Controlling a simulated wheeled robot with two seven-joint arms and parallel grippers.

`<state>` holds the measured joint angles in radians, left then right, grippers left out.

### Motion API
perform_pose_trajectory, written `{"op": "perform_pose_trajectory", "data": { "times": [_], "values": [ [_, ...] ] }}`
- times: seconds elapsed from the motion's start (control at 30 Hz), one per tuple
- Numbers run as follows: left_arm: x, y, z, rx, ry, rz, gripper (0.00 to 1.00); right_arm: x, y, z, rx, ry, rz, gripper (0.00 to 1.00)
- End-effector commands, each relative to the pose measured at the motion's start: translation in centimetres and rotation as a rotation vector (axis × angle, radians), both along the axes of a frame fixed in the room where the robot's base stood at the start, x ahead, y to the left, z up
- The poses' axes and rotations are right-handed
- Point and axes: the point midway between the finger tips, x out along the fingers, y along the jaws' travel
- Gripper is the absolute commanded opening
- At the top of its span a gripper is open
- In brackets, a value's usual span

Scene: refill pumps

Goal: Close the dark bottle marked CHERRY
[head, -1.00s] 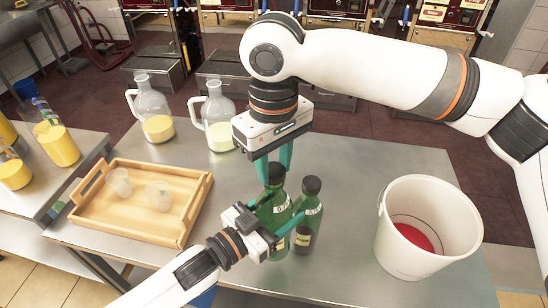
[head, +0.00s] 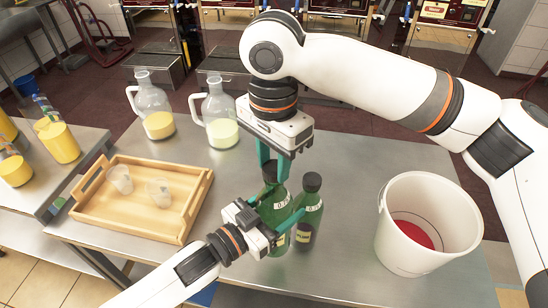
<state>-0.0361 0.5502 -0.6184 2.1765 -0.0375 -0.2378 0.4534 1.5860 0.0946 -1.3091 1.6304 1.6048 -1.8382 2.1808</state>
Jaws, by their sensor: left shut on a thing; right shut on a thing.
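Two dark green bottles with black caps stand side by side on the steel table. My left gripper (head: 278,226) is shut around the body of the left bottle (head: 268,210), low down and from the front left. My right gripper (head: 271,170) comes from above and is shut on this bottle's black cap (head: 269,174), which sits at the top of its neck. The right bottle (head: 310,215) stands upright, capped and ungripped, close to my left fingertips. Its small label is hard to read, and my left gripper partly hides the left bottle's label, so I cannot tell which is CHERRY.
A white bucket (head: 455,225) with red liquid stands at the right. A wooden tray (head: 130,220) with two clear cups is at the left. Two glass jugs (head: 155,108) (head: 218,112) stand behind. Free steel table (head: 345,165) lies between bottles and bucket.

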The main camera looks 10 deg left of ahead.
Motion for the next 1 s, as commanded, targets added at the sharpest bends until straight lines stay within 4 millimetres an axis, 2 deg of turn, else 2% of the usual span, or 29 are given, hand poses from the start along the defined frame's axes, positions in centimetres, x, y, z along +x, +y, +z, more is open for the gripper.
{"op": "perform_pose_trajectory", "data": {
  "times": [0.2,0.4,0.53,0.8,0.83,0.93,1.0],
  "values": [
    [-0.06,-0.08,0.07,0.001,-0.003,-0.002,0.02,0.07,0.13,0.02,0.004,-0.001,-0.444,0.13],
    [-0.09,-0.09,0.07,0.001,-0.003,-0.003,0.02,0.12,0.12,0.02,0.003,-0.002,-0.727,0.13],
    [-0.10,-0.10,0.07,0.001,-0.003,-0.003,0.02,0.17,0.13,0.05,0.004,-0.003,-0.792,0.13],
    [-0.12,-0.13,0.07,0.002,-0.004,-0.004,0.02,0.19,0.12,0.07,0.006,-0.004,-0.796,0.13],
    [-0.12,-0.13,0.07,0.002,-0.004,-0.004,0.02,0.19,0.12,0.07,0.006,-0.004,-0.795,0.37],
    [-0.11,-0.12,0.08,0.000,-0.004,-0.003,0.02,0.18,0.11,0.06,0.004,-0.004,-0.795,0.53],
    [-0.09,-0.09,0.10,0.000,-0.004,-0.003,0.02,0.17,0.09,0.05,0.003,-0.004,-0.794,0.55]
  ]
}}
